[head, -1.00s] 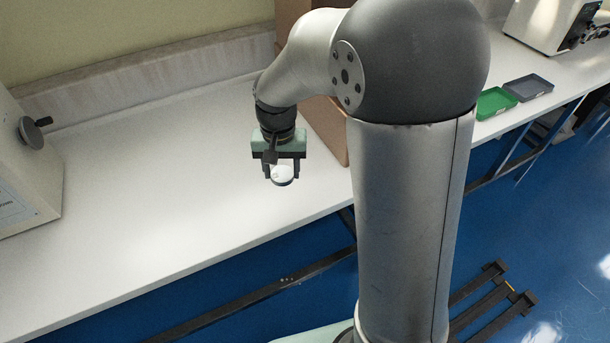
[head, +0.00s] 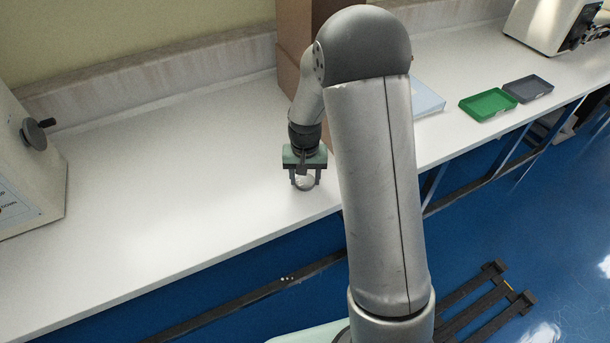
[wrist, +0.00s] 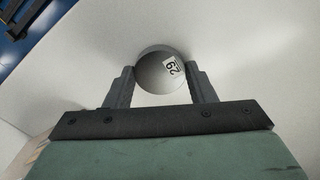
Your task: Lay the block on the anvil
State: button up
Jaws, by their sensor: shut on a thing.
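The block is a round, pale grey disc (wrist: 158,72) with a white label marked "62" or "29", seen in the wrist view. My gripper (wrist: 162,82) is shut on it, one finger at each side. In the head view my gripper (head: 304,182) holds the block (head: 304,183) above the white bench near its front edge. The gap between block and bench is hard to judge. No anvil can be made out; a beige machine (head: 30,165) at the left edge is cut off by the frame.
The white bench (head: 170,190) is clear between the beige machine and my gripper. A tall brown box (head: 290,55) stands behind my arm. A green tray (head: 487,104), a grey tray (head: 528,88) and another machine (head: 545,22) are at the right.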

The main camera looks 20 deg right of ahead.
aim_at(305, 181)
jog(key=shift+f, duration=0.2)
jog(key=o, duration=1.2)
jog(key=shift+c, duration=0.2)
jog(key=shift+r, duration=0.15)
notch_tip(305, 181, up, 12)
jog(key=s+a+r+n, duration=0.1)
jog(key=s+r+n, duration=0.2)
jog(key=s, duration=2.2)
jog(key=shift+s+r, duration=0.2)
